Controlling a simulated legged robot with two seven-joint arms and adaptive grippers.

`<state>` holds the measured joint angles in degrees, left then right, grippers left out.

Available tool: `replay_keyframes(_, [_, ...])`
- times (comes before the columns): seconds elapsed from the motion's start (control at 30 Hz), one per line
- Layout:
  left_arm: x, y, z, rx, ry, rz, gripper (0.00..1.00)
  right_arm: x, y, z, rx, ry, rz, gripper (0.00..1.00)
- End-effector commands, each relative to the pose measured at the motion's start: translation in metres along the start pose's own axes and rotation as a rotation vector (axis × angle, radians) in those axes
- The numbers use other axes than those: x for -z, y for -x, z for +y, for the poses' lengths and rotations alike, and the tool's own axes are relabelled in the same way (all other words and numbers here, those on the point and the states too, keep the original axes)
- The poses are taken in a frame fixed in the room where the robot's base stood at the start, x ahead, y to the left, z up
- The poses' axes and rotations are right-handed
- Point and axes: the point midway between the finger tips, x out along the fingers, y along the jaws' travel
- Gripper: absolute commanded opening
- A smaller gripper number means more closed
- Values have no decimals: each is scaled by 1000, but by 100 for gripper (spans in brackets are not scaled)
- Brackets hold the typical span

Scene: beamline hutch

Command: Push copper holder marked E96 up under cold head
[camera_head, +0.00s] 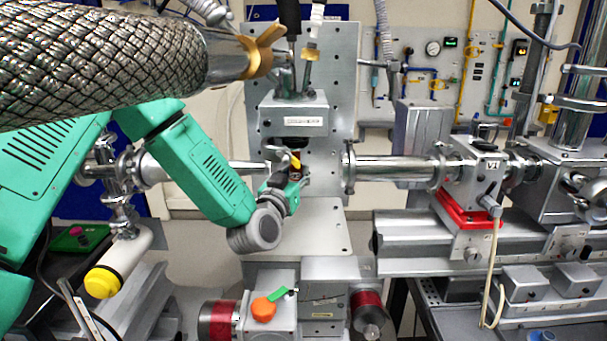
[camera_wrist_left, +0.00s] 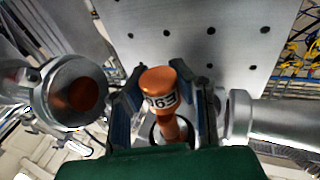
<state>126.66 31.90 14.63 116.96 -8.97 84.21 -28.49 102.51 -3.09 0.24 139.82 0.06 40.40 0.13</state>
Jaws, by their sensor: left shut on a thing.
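A copper holder (camera_wrist_left: 158,82) is between the blue-padded fingers of my left gripper (camera_wrist_left: 165,108) in the left wrist view. Its mark appears upside down and reads like E96. The gripper is shut on it. A narrower copper neck and a dark ring show beyond its wide end. In the head view my left gripper (camera_head: 291,182) is just below the grey labelled cold head block (camera_head: 292,121), in front of the upright plate. The fingers largely hide the holder there, and I cannot tell whether it touches the cold head. My right gripper is not in view.
A steel beam pipe (camera_head: 392,169) lies close on the right of my gripper, and another pipe (camera_head: 205,170) on the left. The perforated plate (camera_head: 341,100) stands behind. A braided hose (camera_head: 100,62) crosses the upper left. Stages with an orange knob (camera_head: 263,309) sit below.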

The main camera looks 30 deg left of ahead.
Motion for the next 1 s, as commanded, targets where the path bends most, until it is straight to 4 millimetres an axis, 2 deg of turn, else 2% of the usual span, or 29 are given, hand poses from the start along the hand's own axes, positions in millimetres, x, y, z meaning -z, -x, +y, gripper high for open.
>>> replay_keyframes(0.63, [1, -2, 1, 1, 0, -1, 0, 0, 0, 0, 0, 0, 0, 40])
replay_keyframes(1.0, [6, 5, 3, 1, 0, 5, 0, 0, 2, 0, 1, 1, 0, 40])
